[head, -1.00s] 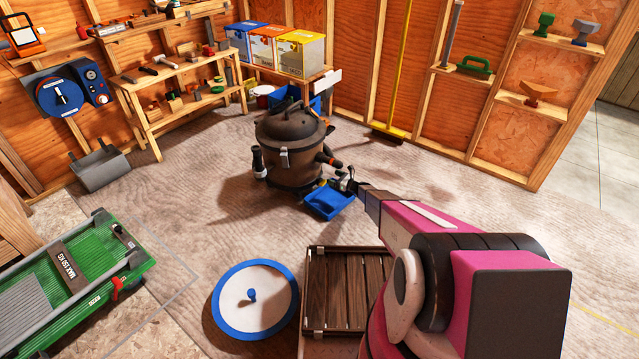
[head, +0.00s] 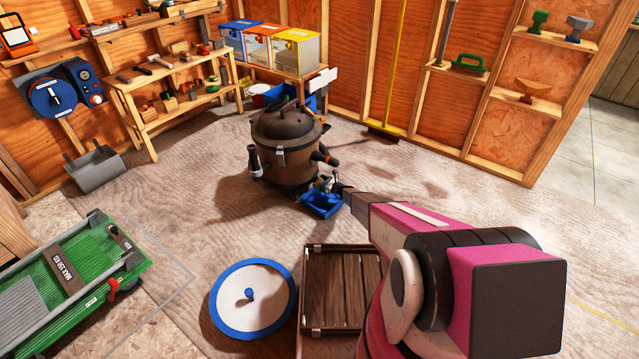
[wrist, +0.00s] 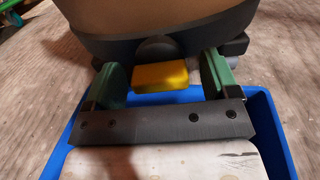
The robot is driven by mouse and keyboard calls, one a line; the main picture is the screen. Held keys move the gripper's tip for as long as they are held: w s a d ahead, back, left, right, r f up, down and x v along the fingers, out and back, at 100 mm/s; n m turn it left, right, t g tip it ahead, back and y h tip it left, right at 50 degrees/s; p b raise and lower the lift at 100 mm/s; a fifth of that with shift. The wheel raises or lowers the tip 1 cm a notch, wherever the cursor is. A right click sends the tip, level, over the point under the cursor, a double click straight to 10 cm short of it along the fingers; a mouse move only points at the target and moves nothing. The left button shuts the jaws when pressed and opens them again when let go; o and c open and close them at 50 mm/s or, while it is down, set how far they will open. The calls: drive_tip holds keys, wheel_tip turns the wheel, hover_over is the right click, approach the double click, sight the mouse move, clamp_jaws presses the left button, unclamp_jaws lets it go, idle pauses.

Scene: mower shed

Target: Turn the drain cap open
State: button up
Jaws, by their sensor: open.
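The drain cap (wrist: 160,76) is a yellow block low on the front of the brown vacuum drum (head: 286,150). In the wrist view it lies between the two green fingers of my gripper (wrist: 165,80), with a gap on either side. My gripper is open and appears not to touch the cap. In the head view my gripper (head: 331,184) is at the drum's lower right, above the blue tray (head: 322,206). The tray's rim also shows around my gripper in the wrist view (wrist: 268,118). The head view shows the cap too small to make out clearly.
A dark spout (head: 325,158) juts from the drum above my gripper. A slatted wooden crate (head: 340,290) and a round white lid with a blue rim (head: 251,302) lie nearer. A green cart (head: 80,280) stands at left. The floor right of the drum is clear.

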drive_tip(key=shift+w+a, duration=0.15)
drive_tip(key=shift+a, duration=0.05)
drive_tip(key=c, duration=0.9)
